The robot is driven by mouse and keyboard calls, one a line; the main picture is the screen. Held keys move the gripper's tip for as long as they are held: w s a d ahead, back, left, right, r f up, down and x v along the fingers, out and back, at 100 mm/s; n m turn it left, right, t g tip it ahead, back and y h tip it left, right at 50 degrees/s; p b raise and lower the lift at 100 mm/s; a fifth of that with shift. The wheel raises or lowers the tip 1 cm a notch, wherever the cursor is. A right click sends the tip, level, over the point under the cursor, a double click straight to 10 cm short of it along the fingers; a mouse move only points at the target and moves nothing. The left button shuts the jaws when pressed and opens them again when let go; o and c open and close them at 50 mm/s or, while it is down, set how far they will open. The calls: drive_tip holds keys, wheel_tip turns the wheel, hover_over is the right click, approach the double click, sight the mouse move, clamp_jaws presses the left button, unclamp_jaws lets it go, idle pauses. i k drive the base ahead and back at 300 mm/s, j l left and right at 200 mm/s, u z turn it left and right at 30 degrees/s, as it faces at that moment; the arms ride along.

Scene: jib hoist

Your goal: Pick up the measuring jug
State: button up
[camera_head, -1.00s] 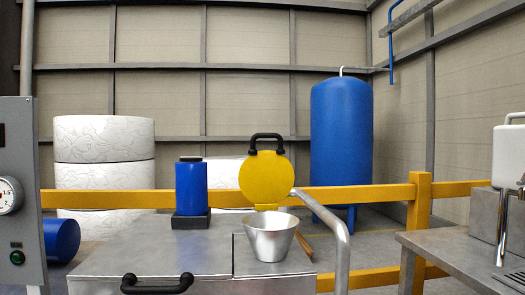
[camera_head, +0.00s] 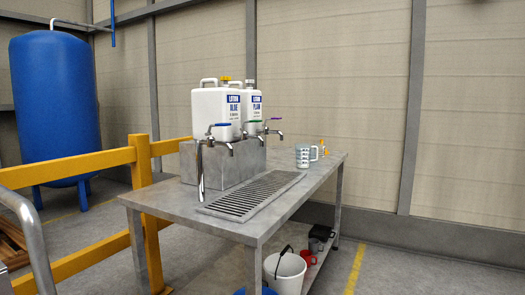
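The measuring jug (camera_head: 303,156) stands upright on the grey metal table (camera_head: 170,203), near its far right end. It is pale with dark markings and has a handle on its right side. It stands past the end of the drip grate, apart from the dispensers. My gripper is not in view.
A slotted drip grate (camera_head: 250,195) lies below. A white bucket (camera_head: 284,272) and red mugs are under the table. Yellow railing (camera_head: 70,168) stands left. Floor at right is clear.

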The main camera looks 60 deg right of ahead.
sight(303, 150)
drive_tip(key=z, duration=2.35)
drive_tip(key=i+l+u, duration=0.15)
drive_tip(key=i+l, duration=0.2)
